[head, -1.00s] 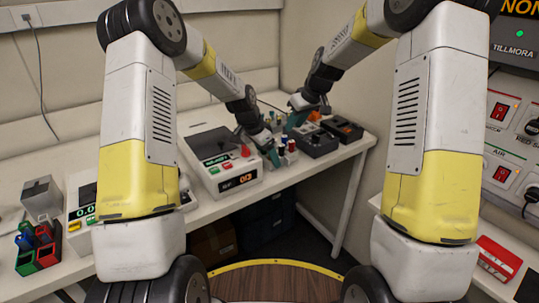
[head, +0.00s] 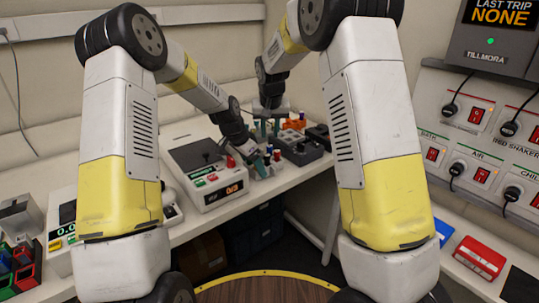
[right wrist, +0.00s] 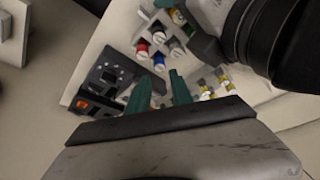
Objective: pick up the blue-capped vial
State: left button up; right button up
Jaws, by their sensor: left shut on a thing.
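In the right wrist view a pale rack (right wrist: 122,42) holds several vials. In the head view a blue cap (head: 269,148) shows beside a red cap (head: 277,153). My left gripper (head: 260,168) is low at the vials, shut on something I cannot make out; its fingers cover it. My right gripper (head: 265,128) points down behind the vials; its green fingers (right wrist: 160,92) are apart, with nothing seen between them.
A white instrument (head: 210,180) with a lit display stands left of the vials. A dark control box (head: 297,150) stands to their right, with orange items (head: 294,124) behind it. Yellow-banded vials (right wrist: 205,90) lie beyond my right fingers. My arms are close together.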

aim_at(270, 146)
jog(key=x, duration=0.8)
jog(key=shift+w+f, duration=0.1)
jog(key=shift+w, duration=0.05)
grip_shut()
